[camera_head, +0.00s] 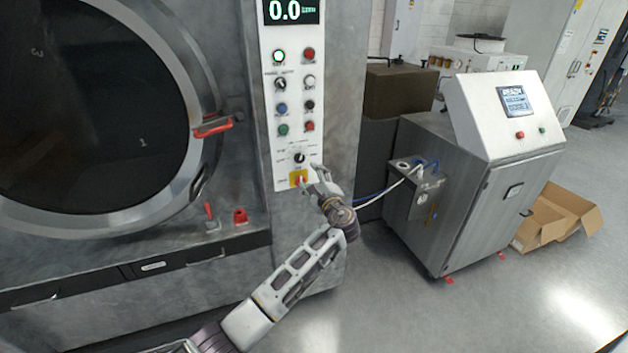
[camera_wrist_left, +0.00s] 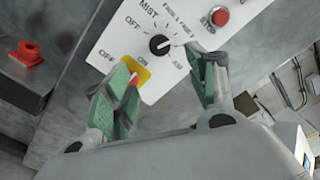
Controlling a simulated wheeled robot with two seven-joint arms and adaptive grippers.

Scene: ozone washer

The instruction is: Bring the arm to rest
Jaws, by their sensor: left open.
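My left arm reaches in from the bottom of the head view, and its left gripper (camera_head: 316,180) is at the lower end of the washer's white control panel (camera_head: 291,125). In the left wrist view, the left gripper (camera_wrist_left: 168,82) has its green-padded fingers spread, with nothing held between them. One finger overlaps the red switch on a yellow plate (camera_wrist_left: 141,72); I cannot tell whether it touches. The black mist knob (camera_wrist_left: 159,44) is just beyond the fingertips. The yellow plate also shows in the head view (camera_head: 296,179). My right gripper is not in view.
The washer's round door (camera_head: 200,75) with a red handle (camera_head: 213,127) is at the left. A red part (camera_head: 240,216) sits on the ledge below. A steel cabinet (camera_head: 480,205) with hoses and a cardboard box (camera_head: 562,213) stand right. Floor is clear in front.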

